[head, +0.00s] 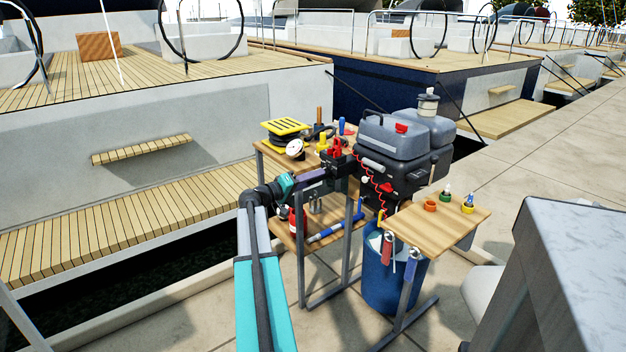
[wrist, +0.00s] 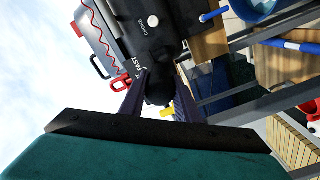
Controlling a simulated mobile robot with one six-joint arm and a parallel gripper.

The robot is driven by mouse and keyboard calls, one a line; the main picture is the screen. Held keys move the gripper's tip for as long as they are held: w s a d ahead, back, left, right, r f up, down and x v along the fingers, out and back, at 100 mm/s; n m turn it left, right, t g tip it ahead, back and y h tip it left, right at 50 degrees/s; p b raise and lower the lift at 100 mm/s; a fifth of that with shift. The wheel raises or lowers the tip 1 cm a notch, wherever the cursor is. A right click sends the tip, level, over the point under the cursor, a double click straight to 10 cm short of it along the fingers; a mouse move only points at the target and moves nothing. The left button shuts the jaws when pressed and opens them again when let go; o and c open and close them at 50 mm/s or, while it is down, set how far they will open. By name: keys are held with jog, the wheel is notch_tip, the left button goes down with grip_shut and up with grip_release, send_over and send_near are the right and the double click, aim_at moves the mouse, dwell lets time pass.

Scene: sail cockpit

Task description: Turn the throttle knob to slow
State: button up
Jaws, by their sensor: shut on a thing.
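The throttle knob (wrist: 158,92) is dark and stands out from the face of a black motor panel (wrist: 135,35). In the wrist view my gripper (wrist: 158,84) is shut on it, with one finger on each side. White lettering FAST shows on the panel beside the knob. No SLOW lettering is visible; part of the panel around the knob is hidden by the fingers and knob. In the head view my gripper (head: 340,168) reaches the left side of the black motor (head: 395,178), and the throttle knob cannot be made out there.
A white choke knob (wrist: 153,20) and a red coiled cord (wrist: 98,35) are close by on the panel. A yellow-topped reel (head: 286,127) and tools crowd the bench left. A blue bin (head: 388,285) stands below.

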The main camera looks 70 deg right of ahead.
jog(key=n+p, duration=0.1)
jog(key=n, duration=0.3)
jog(key=shift+w+d+r+n, duration=0.1)
jog(key=shift+n, duration=0.3)
jog(key=o, duration=1)
jog(key=shift+o, duration=0.2)
jog(key=shift+v, duration=0.8)
jog(key=v, duration=1.2)
